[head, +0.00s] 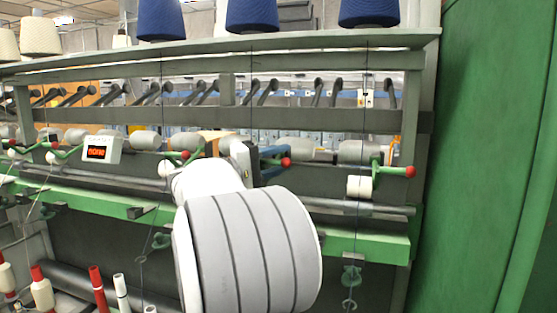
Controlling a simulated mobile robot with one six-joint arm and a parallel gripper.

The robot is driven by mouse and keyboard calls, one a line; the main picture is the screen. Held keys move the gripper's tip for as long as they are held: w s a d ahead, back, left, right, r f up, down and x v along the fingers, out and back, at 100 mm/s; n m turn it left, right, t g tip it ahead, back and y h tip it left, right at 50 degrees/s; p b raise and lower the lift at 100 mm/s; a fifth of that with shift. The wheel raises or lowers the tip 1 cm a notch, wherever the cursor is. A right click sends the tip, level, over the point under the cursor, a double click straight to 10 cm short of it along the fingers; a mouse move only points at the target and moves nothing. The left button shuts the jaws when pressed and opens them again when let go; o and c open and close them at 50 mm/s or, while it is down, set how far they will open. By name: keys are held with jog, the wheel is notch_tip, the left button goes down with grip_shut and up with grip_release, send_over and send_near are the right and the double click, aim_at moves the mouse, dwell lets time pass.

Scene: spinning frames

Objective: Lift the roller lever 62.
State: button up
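Several green roller levers with red knobs line the spinning frame. One lever's red knob (285,162) is beside the dark fingers of my gripper (275,160), with most of that lever hidden behind the gripper and arm. Another lever (390,170) is to the right, and one more (185,157) is to the left. No number 62 is readable, so I cannot tell which lever it is. My gripper reaches toward the frame from the front. Whether its fingers touch or grip the knob cannot be made out.
A green rail (365,243) runs below the rollers. Blue yarn cones (252,15) stand on the upper shelf (200,48). A small display box (102,148) sits at the left. A green wall panel (490,150) closes off the right. Bobbins (98,285) stand at lower left.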

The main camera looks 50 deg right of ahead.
grip_shut()
dwell(0.3)
dwell(0.3)
